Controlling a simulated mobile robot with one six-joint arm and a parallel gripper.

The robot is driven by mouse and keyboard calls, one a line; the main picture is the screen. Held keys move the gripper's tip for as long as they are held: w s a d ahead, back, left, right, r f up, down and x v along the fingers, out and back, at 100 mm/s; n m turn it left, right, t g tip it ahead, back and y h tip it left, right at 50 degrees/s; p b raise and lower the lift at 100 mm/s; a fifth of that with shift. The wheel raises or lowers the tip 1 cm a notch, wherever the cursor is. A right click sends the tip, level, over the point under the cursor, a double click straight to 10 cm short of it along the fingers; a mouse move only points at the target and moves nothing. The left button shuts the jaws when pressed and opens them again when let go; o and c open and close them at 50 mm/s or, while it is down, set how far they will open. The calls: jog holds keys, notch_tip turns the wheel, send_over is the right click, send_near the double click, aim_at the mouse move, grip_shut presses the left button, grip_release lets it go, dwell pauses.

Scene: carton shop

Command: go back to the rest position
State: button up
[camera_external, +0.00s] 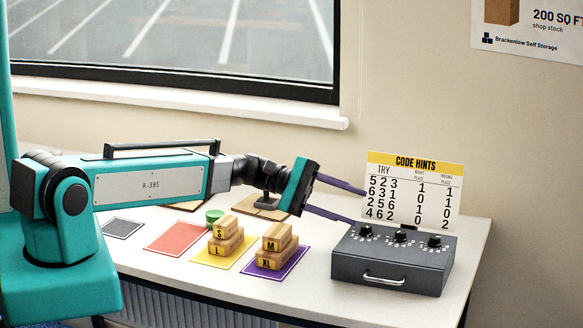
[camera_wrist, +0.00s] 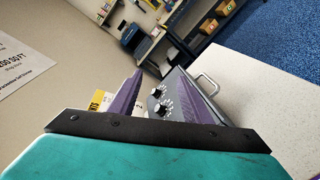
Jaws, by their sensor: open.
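My gripper (camera_external: 360,207) is stretched out to the right over the table, its two purple fingers spread apart with nothing held between them. The fingertips are close to the left edge of the white CODE HINTS card (camera_external: 412,190), which stands upright behind the dark grey lockbox (camera_external: 390,268). I cannot tell whether they touch the card. The lockbox has several dials on top and a handle in front, and its lid looks closed. In the wrist view my gripper (camera_wrist: 155,75) is open, with the lockbox (camera_wrist: 181,88) beyond and between the fingers.
Small cartons marked S and L (camera_external: 226,238) are stacked on a yellow mat (camera_external: 203,258). Cartons M and XL (camera_external: 276,247) are stacked on a purple mat (camera_external: 262,271). A red mat (camera_external: 172,238), a grey mat (camera_external: 121,228) and a green round object (camera_external: 214,216) lie left. The front right tabletop is clear.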

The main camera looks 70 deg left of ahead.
jog(key=s+d+f+m+g+b, duration=0.1)
jog(key=s+d+f+m+g, duration=0.2)
jog(key=d, duration=0.4)
jog(key=s+d+f+m+g+h+b, duration=0.1)
jog(key=s+d+f+m+g, duration=0.15)
jog(key=d+m, duration=0.4)
jog(key=s+d+f+m+g+b, duration=0.1)
jog(key=s+d+f+m+g, duration=0.2)
jog(key=d, duration=0.4)
jog(key=s+d+f+m+g+y+b, duration=0.35)
jog(key=s+d+f+m+g, duration=0.35)
jog(key=s+d+f+m, duration=0.4)
jog(key=s+a+f+n+y+b, duration=0.2)
jog(key=s+a+f, duration=0.5)
jog(key=f, duration=0.5)
jog(key=s+a+f+n+y+b, duration=0.3)
jog(key=s+a+f, duration=0.4)
jog(key=f, duration=0.6)
jog(key=s+a+f+n+y+b, duration=0.3)
jog(key=s+a+f, duration=0.4)
jog(key=f, duration=0.6)
jog(key=shift+a+g+y+b, duration=0.45)
jog(key=shift+a+y+b, duration=0.35)
jog(key=shift+a, duration=0.45)
jog(key=shift+w+n, duration=0.1)
jog(key=shift+n, duration=0.15)
